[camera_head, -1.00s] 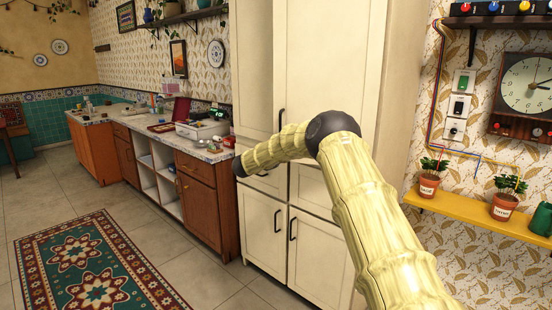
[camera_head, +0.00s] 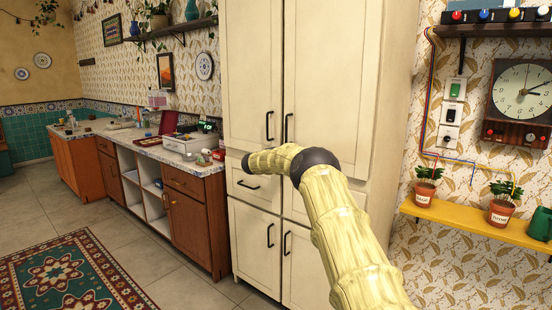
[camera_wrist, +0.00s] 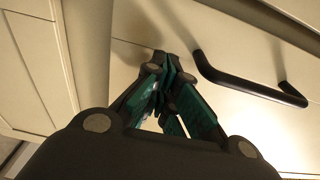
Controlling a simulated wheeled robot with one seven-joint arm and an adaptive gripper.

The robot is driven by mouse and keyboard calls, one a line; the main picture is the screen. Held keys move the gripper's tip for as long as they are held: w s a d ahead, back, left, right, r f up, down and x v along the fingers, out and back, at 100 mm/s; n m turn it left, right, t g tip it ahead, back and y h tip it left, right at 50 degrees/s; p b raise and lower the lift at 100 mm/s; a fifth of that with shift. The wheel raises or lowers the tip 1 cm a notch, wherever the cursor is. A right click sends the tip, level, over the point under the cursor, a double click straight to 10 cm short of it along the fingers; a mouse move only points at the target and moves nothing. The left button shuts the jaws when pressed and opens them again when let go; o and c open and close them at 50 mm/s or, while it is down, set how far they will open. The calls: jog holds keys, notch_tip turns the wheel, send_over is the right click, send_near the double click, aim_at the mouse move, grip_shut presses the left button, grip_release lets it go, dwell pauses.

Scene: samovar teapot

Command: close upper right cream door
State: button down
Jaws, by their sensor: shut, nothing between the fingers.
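The upper right cream door (camera_head: 333,60) is the tall panel on the right of the cream cabinet, with a dark vertical handle (camera_head: 287,128) near its lower left. It looks flush or nearly flush beside the upper left door (camera_head: 252,60); no clear gap shows. My arm crosses in front of its lower part. My gripper is hidden behind my arm in the head view. In the wrist view my gripper (camera_wrist: 168,72) is shut and empty, its teal-padded fingers together close to a cream front with a dark bar handle (camera_wrist: 250,85). I cannot tell whether they touch it.
Below the upper doors are a cream drawer (camera_head: 253,184) and lower doors (camera_head: 255,245). A wooden counter unit (camera_head: 190,215) stands left. A yellow shelf (camera_head: 470,217) with potted plants is on the right wall. The floor (camera_head: 190,285) between rug and cabinet is clear.

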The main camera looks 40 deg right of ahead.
jog(key=shift+d, duration=0.6)
jog(key=w+a+b, duration=0.2)
jog(key=w+a, duration=0.4)
jog(key=a, duration=0.5)
jog(key=shift+a, duration=0.35)
jog(key=shift+a+f, duration=0.1)
jog(key=shift+f, duration=0.05)
